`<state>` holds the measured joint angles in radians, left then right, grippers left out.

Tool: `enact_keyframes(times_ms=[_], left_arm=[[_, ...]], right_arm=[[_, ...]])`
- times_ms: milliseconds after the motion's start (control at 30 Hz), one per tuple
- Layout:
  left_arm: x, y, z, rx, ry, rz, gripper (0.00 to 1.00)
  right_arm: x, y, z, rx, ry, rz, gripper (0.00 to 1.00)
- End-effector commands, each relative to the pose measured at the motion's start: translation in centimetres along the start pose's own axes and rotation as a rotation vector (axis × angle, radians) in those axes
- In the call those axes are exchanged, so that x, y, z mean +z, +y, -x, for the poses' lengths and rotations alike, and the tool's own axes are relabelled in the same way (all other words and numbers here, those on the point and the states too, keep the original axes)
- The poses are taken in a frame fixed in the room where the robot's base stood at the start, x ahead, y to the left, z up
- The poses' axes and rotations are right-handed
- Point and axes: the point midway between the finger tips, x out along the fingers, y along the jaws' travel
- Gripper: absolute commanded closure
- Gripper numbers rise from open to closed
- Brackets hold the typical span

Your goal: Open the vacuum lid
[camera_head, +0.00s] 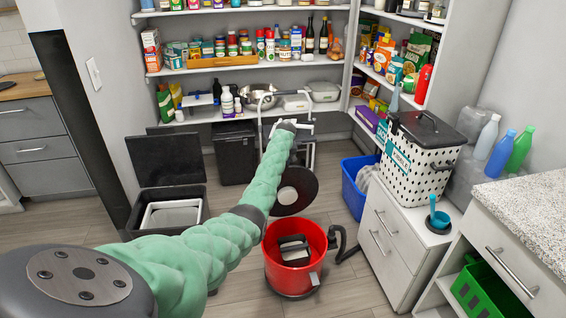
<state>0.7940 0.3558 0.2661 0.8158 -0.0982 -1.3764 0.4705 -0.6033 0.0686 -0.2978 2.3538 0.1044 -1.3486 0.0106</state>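A red round vacuum canister (314,243) stands on the floor at the lower middle, its top open. Dark grey parts show inside it. My green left arm partly covers the disc's left side; any hinge cannot be made out. My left gripper (297,127) is at the arm's far end, above and beyond the disc, against a pale metal frame. Its fingers are too small to read. My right gripper is not in view.
A black hose (343,240) lies right of the canister, beside the white drawer cabinet (388,247). A blue bin (354,188) is behind. An open black bin (172,198) stands left. Stocked shelves line the back. Floor in front of the canister is partly free.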

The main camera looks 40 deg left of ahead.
Motion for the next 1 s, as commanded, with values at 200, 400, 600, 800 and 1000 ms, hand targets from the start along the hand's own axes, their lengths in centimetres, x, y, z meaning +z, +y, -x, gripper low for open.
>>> enact_keyframes(times_ms=[200, 400, 600, 800, 1000], left_arm=[[-0.1, 0.0, -0.1, 0.000, 0.001, 0.000, 1.00], [-0.1, 0.0, -0.1, 0.000, 0.001, 0.000, 1.00], [0.0, 0.0, -0.1, 0.000, 0.000, 0.000, 0.37], [0.0, 0.0, 0.0, 0.000, 0.000, 0.000, 0.37], [-0.1, 0.0, 1.4, 0.000, 0.002, 0.000, 0.37]], right_arm=[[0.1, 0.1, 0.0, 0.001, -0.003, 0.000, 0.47], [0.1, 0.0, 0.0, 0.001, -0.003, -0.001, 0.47], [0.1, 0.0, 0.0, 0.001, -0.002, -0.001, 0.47], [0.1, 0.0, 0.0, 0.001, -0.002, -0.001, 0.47], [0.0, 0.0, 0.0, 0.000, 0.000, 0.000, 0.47]])
